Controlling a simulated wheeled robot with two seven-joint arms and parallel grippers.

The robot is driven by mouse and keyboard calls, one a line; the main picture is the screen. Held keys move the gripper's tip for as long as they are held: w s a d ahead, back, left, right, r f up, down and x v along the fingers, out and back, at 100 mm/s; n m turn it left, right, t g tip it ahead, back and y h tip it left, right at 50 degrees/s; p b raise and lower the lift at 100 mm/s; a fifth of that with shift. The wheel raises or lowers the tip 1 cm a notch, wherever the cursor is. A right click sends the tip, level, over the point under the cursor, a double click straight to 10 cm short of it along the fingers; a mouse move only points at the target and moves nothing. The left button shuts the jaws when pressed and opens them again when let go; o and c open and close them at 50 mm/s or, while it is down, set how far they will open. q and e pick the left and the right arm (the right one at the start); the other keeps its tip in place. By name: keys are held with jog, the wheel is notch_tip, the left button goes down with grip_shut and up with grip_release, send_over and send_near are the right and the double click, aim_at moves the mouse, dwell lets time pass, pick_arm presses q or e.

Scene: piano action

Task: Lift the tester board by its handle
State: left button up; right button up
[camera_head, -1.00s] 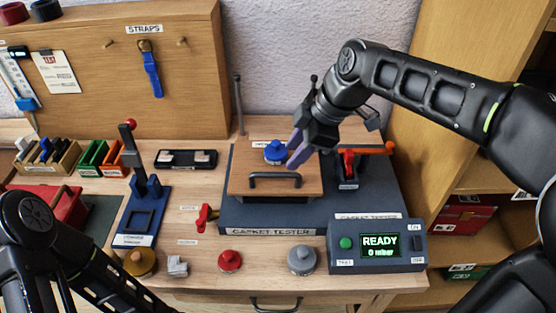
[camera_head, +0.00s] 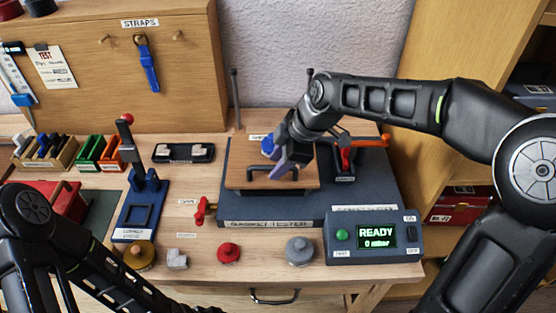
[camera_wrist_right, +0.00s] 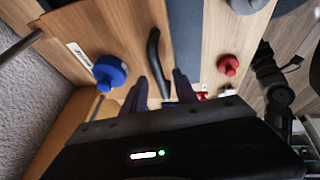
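The tester board (camera_head: 240,179) is a flat brown wooden plate lying on the dark gasket tester (camera_head: 330,207). Its black bar handle (camera_head: 253,174) stands near its front edge and shows in the right wrist view (camera_wrist_right: 153,50). My right gripper (camera_head: 283,168) is over the handle, its purple fingers pointing down. In the right wrist view my right gripper (camera_wrist_right: 162,82) is open, with the handle's near end between its fingers. Contact cannot be told. A blue knob (camera_head: 268,145) behind the handle is partly hidden by my gripper. My left arm is at lower left; its fingers cannot be made out.
A red clamp (camera_head: 345,158) with an orange lever stands right of the board. A control box (camera_head: 375,235) reads READY, 0 mbar. Red (camera_head: 229,253) and grey (camera_head: 299,250) knobs sit in front. A blue press (camera_head: 143,200) stands left. A shelf rises at right.

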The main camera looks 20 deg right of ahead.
grip_shut()
dwell(0.3)
jog(key=shift+r, duration=0.1)
dwell(1.0)
